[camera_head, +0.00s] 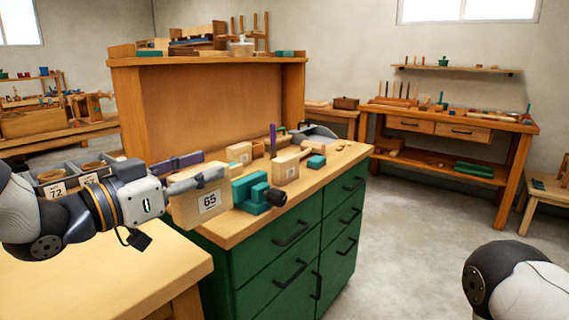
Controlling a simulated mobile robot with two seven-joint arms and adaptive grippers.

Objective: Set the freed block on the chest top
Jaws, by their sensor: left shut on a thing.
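My left gripper (206,177) reaches in from the left and is shut on a pale wooden block (190,212) with a white label reading 65. The block is at the left front part of the chest top (244,226); I cannot tell whether it touches the wood. The chest is green with black-handled drawers and a light wooden top. A teal vise (250,189) with a black knob is just right of the block. The fingers partly cover the block's upper side. My right gripper is out of view.
Another labelled wooden block (286,168), a small teal block (316,161) and a purple piece (178,162) are on the chest top. A tall wooden back panel (210,108) rises behind. Grey bins (62,171) stand at left. Bare chest top shows along the front edge.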

